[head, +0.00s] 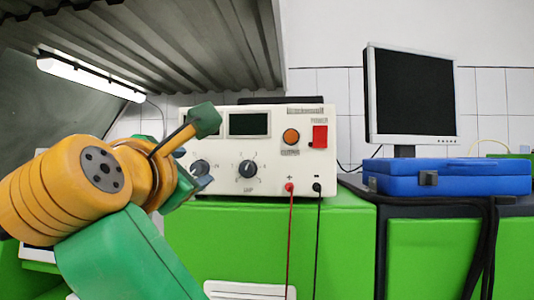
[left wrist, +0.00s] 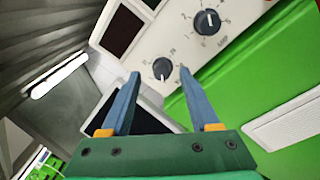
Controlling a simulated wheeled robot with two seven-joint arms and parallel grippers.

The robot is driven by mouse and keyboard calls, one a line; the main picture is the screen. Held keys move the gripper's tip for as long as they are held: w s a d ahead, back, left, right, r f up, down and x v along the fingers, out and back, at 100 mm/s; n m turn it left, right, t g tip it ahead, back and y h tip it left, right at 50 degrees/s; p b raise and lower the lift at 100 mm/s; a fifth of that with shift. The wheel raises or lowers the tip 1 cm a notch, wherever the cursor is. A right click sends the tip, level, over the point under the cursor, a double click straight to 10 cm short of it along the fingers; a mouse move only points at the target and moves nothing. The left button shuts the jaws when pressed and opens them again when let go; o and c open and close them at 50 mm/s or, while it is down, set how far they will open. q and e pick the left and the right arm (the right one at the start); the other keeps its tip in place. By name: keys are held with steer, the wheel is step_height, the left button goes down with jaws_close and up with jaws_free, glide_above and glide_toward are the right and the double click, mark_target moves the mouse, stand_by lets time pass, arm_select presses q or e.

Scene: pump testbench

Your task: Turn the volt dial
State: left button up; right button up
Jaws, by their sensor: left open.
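The white power supply (head: 265,190) stands on the green bench and has two dark dials on its front. The volt dial (head: 200,169) is the left one, partly covered by my left gripper (head: 198,182) in the head view. In the left wrist view the volt dial (left wrist: 162,68) shows between the tips of the two blue-grey fingers, beyond them. My left gripper (left wrist: 159,73) is open with nothing between its fingers. I cannot tell whether a finger touches the dial. My right gripper is not in view.
The amp dial (head: 247,169) sits right of the volt dial. Red (head: 291,235) and black (head: 318,235) leads hang from the front. A blue case (head: 450,177) and monitor (head: 412,95) stand at right.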

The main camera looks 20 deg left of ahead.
mark_target(195, 171)
arm_select(q)
steer(key=shift+w+a, duration=0.2)
steer(key=shift+w, duration=0.2)
steer(key=shift+w+a+f, duration=0.2)
steer(key=shift+w+a, duration=0.05)
steer(key=shift+w, duration=0.25)
steer(key=shift+w+a+f, duration=0.2)
steer(key=shift+w+a, duration=0.05)
steer(key=shift+w, duration=0.4)
steer(key=shift+c, duration=0.2)
steer(key=shift+s+d, duration=0.15)
steer(key=shift+s, duration=0.15)
jaws_close()
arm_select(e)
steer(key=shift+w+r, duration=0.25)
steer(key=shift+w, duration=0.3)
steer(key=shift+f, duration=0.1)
